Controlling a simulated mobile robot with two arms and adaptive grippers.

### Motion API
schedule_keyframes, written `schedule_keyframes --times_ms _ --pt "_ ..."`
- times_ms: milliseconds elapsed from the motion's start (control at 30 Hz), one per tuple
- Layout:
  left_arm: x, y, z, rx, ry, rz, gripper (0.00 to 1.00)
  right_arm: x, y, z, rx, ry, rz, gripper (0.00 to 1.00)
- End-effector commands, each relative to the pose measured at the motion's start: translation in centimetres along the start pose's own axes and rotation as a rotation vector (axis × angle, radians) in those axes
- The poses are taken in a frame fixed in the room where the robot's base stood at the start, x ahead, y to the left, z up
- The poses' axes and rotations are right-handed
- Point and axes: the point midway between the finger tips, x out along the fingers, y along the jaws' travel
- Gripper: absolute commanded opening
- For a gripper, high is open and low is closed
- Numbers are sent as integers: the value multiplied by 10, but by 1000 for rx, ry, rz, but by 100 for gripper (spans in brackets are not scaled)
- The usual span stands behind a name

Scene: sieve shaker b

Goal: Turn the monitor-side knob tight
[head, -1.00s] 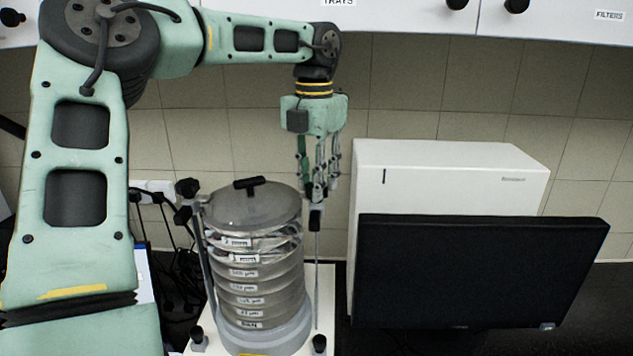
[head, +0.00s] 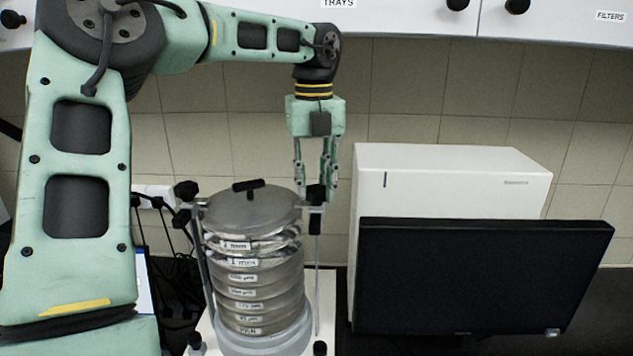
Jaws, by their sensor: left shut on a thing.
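The sieve shaker holds a stack of round labelled metal sieves (head: 255,280) under a round lid (head: 250,212) with a black handle. The monitor-side knob (head: 316,194) is black and sits at the top of the thin rod (head: 317,262) on the stack's right. My left gripper (head: 316,190) points straight down from above, its fingers shut around this knob. The fingers hide part of the knob. The other knob (head: 186,190) is black and stands at the stack's upper left. My right gripper is not in view.
A black monitor (head: 480,275) stands close on the right, in front of a white box-shaped machine (head: 450,180). Black cables (head: 165,235) hang from a wall socket at the left. White cupboards (head: 400,18) run above.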

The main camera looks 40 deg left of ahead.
Motion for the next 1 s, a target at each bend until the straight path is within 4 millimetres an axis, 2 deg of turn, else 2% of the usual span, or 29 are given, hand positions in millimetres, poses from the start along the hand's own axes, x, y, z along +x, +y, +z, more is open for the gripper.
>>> schedule_keyframes --times_ms 667,700,800,1000 --pt "0 2 1 -60 -3 6 0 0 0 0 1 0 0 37" --pt "0 2 1 -60 -3 6 30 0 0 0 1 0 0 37" --pt "0 2 1 -59 -3 6 39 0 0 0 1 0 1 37" --pt "0 1 0 -57 -1 4 39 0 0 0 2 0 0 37"
